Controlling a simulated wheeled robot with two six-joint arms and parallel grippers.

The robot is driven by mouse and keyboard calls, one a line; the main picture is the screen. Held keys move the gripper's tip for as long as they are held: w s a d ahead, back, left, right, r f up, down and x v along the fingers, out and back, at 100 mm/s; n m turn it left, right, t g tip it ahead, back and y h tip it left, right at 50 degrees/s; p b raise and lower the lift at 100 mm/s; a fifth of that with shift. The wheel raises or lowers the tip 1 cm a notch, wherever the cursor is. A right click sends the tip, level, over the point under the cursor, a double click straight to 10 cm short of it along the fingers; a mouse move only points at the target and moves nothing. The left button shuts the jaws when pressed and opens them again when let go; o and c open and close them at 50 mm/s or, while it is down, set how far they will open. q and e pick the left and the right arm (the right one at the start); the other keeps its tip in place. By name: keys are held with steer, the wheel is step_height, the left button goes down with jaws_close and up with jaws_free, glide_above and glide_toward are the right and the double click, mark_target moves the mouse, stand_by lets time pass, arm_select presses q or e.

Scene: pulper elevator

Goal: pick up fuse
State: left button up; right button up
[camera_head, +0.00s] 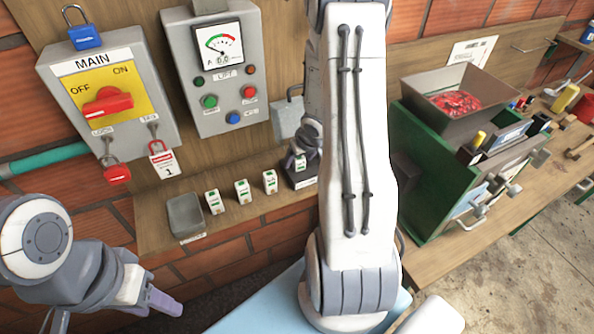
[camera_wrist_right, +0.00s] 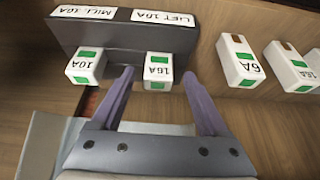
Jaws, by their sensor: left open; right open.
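In the right wrist view a dark fuse block (camera_wrist_right: 125,38) carries upside-down labels reading MILL 10A and LIFT 10A. A white and green 10A fuse (camera_wrist_right: 86,66) sits at its left slot and a 16A fuse (camera_wrist_right: 158,70) at its right slot. My right gripper (camera_wrist_right: 158,78) is open, its purple fingertips on either side of the 16A fuse; I cannot tell whether they touch it. A 6A fuse (camera_wrist_right: 240,62) and other loose fuses stand to the right. My left gripper (camera_head: 166,302) is open and empty at the lower left.
In the head view, several loose fuses (camera_head: 242,191) stand on the wooden shelf beside a grey tray (camera_head: 186,215). The MAIN switch box (camera_head: 105,100) and LIFT panel (camera_head: 222,75) hang above. A green toolbox (camera_head: 430,185) stands on the right bench.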

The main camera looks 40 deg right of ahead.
steer(key=shift+x, duration=0.8)
steer(key=shift+r, duration=0.1)
steer(key=shift+c, duration=0.3)
jaws_close()
